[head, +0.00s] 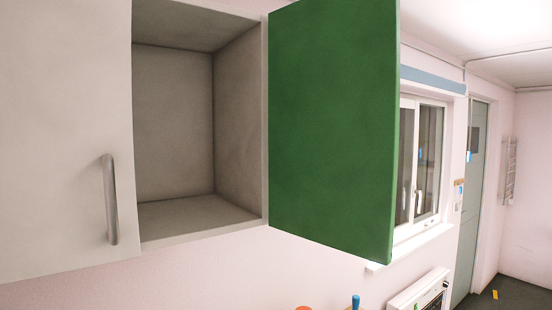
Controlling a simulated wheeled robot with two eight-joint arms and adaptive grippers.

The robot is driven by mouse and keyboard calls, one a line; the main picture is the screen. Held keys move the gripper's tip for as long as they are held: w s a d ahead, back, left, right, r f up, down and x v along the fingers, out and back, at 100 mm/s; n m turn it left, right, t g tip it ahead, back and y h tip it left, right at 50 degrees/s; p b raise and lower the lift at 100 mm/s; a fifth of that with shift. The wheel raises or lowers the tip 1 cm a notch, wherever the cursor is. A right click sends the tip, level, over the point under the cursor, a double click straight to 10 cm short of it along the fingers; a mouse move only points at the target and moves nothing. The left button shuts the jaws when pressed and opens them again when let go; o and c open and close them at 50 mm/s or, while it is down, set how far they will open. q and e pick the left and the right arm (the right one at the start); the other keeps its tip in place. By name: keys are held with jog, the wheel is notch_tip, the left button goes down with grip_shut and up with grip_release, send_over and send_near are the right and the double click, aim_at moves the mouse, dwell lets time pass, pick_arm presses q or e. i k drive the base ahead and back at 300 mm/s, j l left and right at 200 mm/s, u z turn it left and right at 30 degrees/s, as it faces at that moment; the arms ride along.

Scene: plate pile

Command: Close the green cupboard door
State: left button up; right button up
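The green cupboard door (330,125) stands wide open in the head view. It hangs from the right side of a wall cupboard (238,231) and swings out to the right. Its flat green face is towards me, and no handle shows on this side. The cupboard's open compartment is empty as far as I can see. Neither of my grippers is in view.
A white door (60,130) with a metal handle (110,200) covers the left part of the cupboard. A window (425,165), a grey-green room door (472,200) and a white heater (420,292) are to the right. Orange (303,308) and blue (355,301) tops show at the bottom edge.

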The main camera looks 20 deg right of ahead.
aim_at(334, 71)
jog(key=l+u, duration=0.15)
jog(key=u, duration=0.25)
jog(key=l+u, duration=0.15)
jog(key=u, duration=0.3)
jog(key=k+l+u, duration=0.15)
jog(key=l, duration=0.25)
jog(key=l+u, duration=0.1)
jog(key=l, duration=0.25)
jog(key=k+l+u, duration=0.15)
jog(key=l, duration=0.2)
jog(key=k+l+u, duration=0.15)
jog(key=l, duration=0.2)
jog(key=k+l+u, duration=0.15)
jog(key=l, duration=0.2)
jog(key=k+l, duration=0.15)
jog(key=l, duration=0.15)
jog(key=k+l, duration=0.15)
jog(key=l, duration=0.15)
